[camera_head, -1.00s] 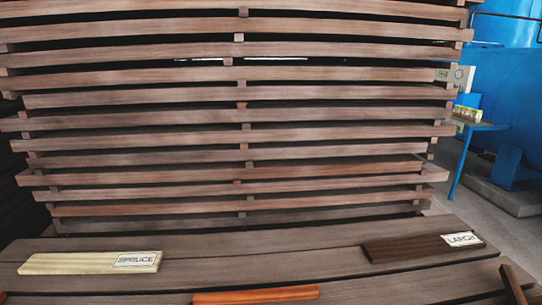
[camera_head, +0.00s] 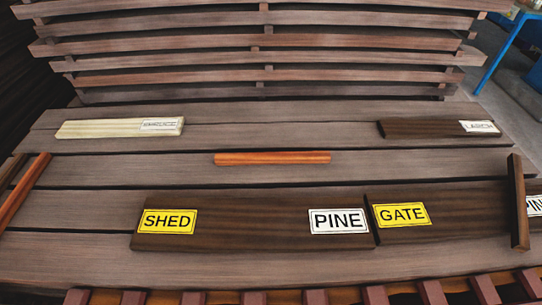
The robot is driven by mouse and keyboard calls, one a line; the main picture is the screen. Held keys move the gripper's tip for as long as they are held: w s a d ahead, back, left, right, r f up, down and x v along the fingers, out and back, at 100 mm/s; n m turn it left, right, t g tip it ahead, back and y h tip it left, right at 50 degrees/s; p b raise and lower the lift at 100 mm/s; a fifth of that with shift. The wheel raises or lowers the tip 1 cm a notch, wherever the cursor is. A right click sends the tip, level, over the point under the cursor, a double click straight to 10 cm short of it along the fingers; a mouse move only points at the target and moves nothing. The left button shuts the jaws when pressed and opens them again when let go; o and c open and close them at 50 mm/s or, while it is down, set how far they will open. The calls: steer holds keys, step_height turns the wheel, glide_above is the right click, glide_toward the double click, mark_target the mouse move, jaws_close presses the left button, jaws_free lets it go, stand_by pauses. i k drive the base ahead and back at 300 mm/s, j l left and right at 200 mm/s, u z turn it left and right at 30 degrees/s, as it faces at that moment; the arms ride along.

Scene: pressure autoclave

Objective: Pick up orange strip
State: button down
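A short, bright orange strip (camera_head: 272,157) lies flat near the middle of the plank table (camera_head: 400,158), with its long side running left to right. A second orange-brown strip (camera_head: 22,190) lies slanted at the table's left edge, beside a darker one. My gripper is not in view, so where it is relative to the strips is hidden.
Behind lie a pale SPRUCE board (camera_head: 95,129) and a dark LARCH board (camera_head: 425,128). In front lie dark boards labelled SHED and PINE (camera_head: 250,222), and GATE (camera_head: 460,219). A narrow dark strip (camera_head: 518,200) is at right. Stacked slats (camera_head: 260,60) rise behind.

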mark_target(324, 157)
steer(key=l+u, duration=0.1)
steer(key=u, duration=1.25)
steer(key=k+l+u, duration=0.2)
steer(key=l+u, duration=0.15)
steer(key=l, duration=0.15)
